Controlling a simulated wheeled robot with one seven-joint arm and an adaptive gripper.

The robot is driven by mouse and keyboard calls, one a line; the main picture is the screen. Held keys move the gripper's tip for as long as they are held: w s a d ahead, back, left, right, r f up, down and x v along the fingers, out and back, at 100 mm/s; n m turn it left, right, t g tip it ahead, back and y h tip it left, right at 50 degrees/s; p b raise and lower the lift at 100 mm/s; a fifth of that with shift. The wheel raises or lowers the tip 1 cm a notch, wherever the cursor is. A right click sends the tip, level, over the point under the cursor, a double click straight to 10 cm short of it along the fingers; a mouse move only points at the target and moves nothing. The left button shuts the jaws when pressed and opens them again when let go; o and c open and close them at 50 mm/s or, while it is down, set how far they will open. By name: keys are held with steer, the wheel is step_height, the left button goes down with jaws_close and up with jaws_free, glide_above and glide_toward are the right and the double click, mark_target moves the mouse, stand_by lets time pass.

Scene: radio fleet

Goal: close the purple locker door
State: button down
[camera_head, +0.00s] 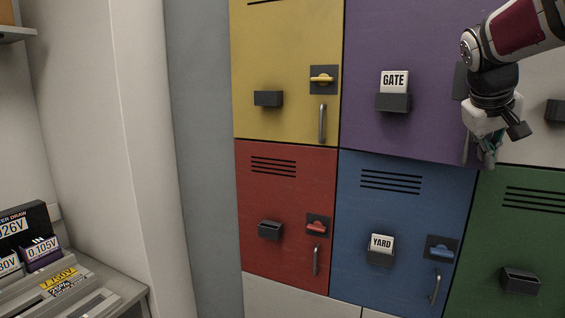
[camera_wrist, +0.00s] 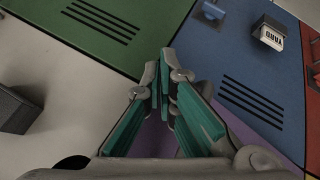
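The purple locker door (camera_head: 425,60) is in the upper row in the head view, with a GATE card (camera_head: 395,82) in its dark holder. It looks flush or nearly flush with its neighbours; a small gap at its right edge cannot be ruled out. My gripper (camera_head: 488,160) is at the door's lower right corner, covering part of its latch and handle. In the wrist view the fingertips (camera_wrist: 165,64) meet, with nothing seen between them. Purple surface (camera_wrist: 154,134) shows behind the fingers. Contact with the door cannot be told.
The yellow door (camera_head: 285,60) is left of the purple one. Red (camera_head: 285,210), blue (camera_head: 350,260) and green (camera_head: 525,240) doors are below and look shut. A white door (camera_head: 540,145) is at the right. A counter with card trays (camera_head: 95,290) stands at lower left.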

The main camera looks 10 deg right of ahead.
steer(key=w+d, duration=0.4)
steer(key=d, duration=0.1)
stand_by(0.3)
steer(key=shift+a, duration=0.1)
stand_by(0.3)
